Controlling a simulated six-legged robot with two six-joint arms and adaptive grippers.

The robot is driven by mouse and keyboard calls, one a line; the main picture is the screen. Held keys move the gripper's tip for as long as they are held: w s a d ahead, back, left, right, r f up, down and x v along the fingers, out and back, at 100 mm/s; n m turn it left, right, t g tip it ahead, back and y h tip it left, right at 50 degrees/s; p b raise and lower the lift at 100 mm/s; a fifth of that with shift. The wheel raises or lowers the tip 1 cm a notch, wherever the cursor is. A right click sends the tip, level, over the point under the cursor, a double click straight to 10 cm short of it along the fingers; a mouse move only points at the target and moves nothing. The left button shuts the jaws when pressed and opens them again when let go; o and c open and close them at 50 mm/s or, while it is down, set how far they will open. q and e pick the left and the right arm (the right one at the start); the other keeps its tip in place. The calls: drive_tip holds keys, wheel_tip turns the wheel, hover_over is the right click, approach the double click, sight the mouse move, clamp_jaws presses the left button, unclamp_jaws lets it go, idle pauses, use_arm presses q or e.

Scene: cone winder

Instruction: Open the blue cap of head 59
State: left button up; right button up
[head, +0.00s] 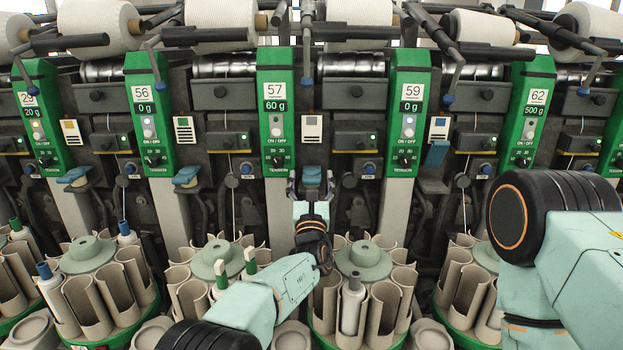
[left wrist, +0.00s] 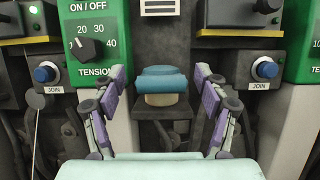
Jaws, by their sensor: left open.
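The green panel of head 59 (head: 408,115) stands right of centre in the head view. A blue cap (left wrist: 163,82) lies flat over a pale round piece on a dark ledge; in the head view it sits between panels 57 and 59. My left gripper (head: 311,192) is open, its fingers (left wrist: 161,110) on either side of this cap and apart from it. Another blue cap (head: 437,153), right of panel 59, looks tilted up. I cannot tell from the panels alone which cap belongs to head 59. My right gripper is out of view.
Panel 57 (head: 278,115) stands left of the gripper. Blue JOIN buttons (left wrist: 265,68) flank the cap. Below are round carousels of beige tubes (head: 364,262), one holding a grey bobbin (head: 352,303). My right arm fills the lower right.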

use_arm(q)
drive_tip(key=shift+s+r, duration=0.25)
drive_tip(key=shift+s, duration=0.1)
drive_tip(key=shift+s+r, duration=0.15)
drive_tip(key=shift+r, duration=0.05)
drive_tip(key=shift+c, duration=0.7)
drive_tip(key=shift+w+d+f, duration=0.1)
drive_tip(key=shift+w+f, duration=0.35)
drive_tip(key=shift+w, duration=0.1)
drive_tip(key=c, duration=0.4)
drive_tip(key=shift+s+r, duration=0.15)
drive_tip(key=shift+r, duration=0.2)
clamp_jaws()
